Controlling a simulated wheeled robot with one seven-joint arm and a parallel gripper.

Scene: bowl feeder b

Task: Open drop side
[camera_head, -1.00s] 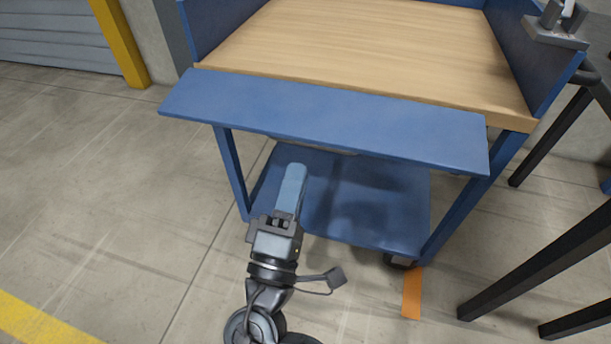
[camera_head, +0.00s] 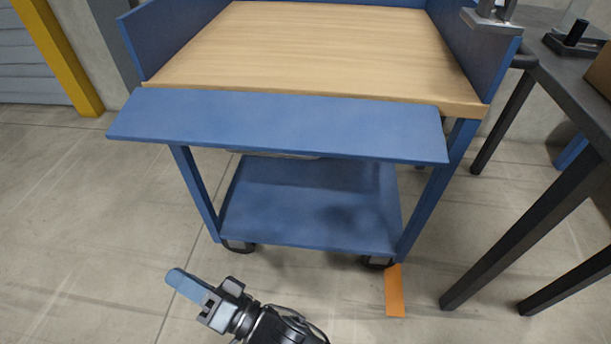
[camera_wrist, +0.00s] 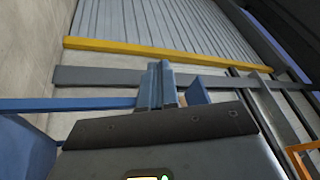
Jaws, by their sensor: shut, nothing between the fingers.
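The drop side (camera_head: 280,125) is a long blue panel along the front edge of the cart's wooden top. It is folded outward, with its broad face showing, and sticks out in front of the cart. The cart (camera_head: 310,55) has a light wood deck, and its other blue sides stand upright. My gripper (camera_head: 178,280) is shut and empty, low in front of the cart at its lower left, apart from the panel. In the wrist view the shut blue-grey fingers (camera_wrist: 158,85) point up past the cart, with a blue strip at left.
A blue lower shelf (camera_head: 310,205) hangs under the deck. A dark table (camera_head: 560,75) stands close at right. A grey clamp-like fixture (camera_head: 491,17) sits on the cart's right side. An orange floor strip (camera_head: 395,292) lies near the right wheel. Floor at left is clear.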

